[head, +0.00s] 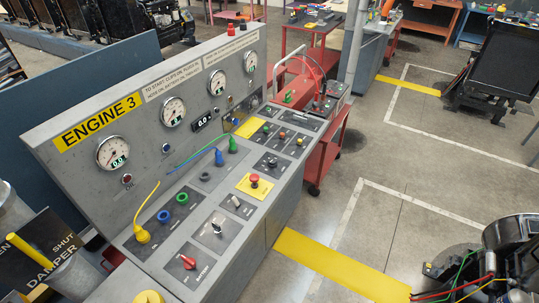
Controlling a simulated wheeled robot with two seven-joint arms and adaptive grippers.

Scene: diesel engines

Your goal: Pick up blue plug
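The blue plug (219,157) stands upright on the sloped top of the grey engine console, near the foot of the gauge panel. A green plug (232,145) stands close behind it to the right. Thin blue and green cables run from the plugs down to the left along the panel. A yellow plug (142,234) with a yellow cable sits at the near left of the console. Between them are a blue ring socket (163,216), a green one (182,198) and a dark one (204,177). Neither of my grippers is in view.
The gauge panel (150,110) marked ENGINE 3 rises behind the plugs. A red knob on a yellow plate (254,184) and several switches stand to the right and nearer. A damper lever (30,250) is at lower left. Engine machinery (510,245) is at lower right; open floor lies between.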

